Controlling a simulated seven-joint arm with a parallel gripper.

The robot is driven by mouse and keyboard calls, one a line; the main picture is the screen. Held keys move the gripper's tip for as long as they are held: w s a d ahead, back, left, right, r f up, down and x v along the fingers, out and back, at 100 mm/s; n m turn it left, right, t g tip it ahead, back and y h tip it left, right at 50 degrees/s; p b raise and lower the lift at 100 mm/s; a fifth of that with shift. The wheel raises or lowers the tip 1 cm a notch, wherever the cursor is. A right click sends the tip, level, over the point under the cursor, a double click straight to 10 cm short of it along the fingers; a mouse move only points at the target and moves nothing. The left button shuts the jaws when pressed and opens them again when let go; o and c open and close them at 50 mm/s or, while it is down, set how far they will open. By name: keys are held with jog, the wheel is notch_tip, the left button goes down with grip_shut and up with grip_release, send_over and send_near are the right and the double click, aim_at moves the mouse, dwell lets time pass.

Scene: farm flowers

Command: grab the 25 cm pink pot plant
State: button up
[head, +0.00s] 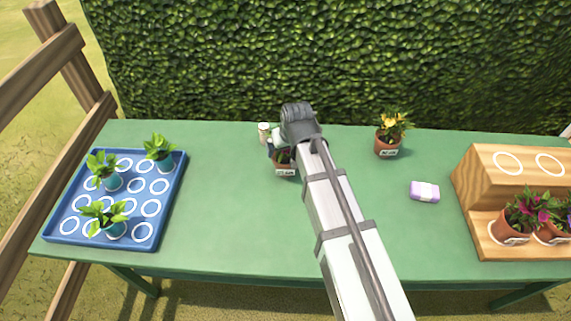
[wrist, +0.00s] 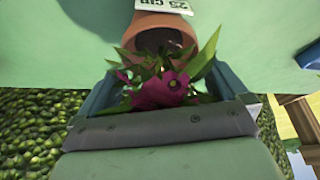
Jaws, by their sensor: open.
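The pink pot plant (wrist: 160,92) shows in the wrist view, with a magenta flower, green leaves and a terracotta pot (wrist: 157,38) with a white label reading 25 cm. My gripper (wrist: 166,74) is open, with one finger on each side of the flower and leaves; the pot lies beyond the fingertips. I cannot tell whether the fingers touch the leaves. In the head view the pot (head: 283,172) stands on the green table near the back middle, and my arm hides its flower and much of the plant.
A yellow-flowered pot (head: 388,144) and a purple-and-white block (head: 424,191) are to the right. A blue tray (head: 144,239) with leafy pots is left. A wooden stepped stand (head: 478,175) holds pink-flowered pots at far right.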

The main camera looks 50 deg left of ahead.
aim_at(285, 157)
jog(key=shift+a+f, duration=0.1)
jog(key=shift+f, duration=0.85)
jog(key=shift+d+x, duration=0.2)
jog(key=shift+x, duration=1.75)
jog(key=shift+s+f, duration=0.1)
jog(key=shift+s, duration=0.05)
jog(key=c, duration=1)
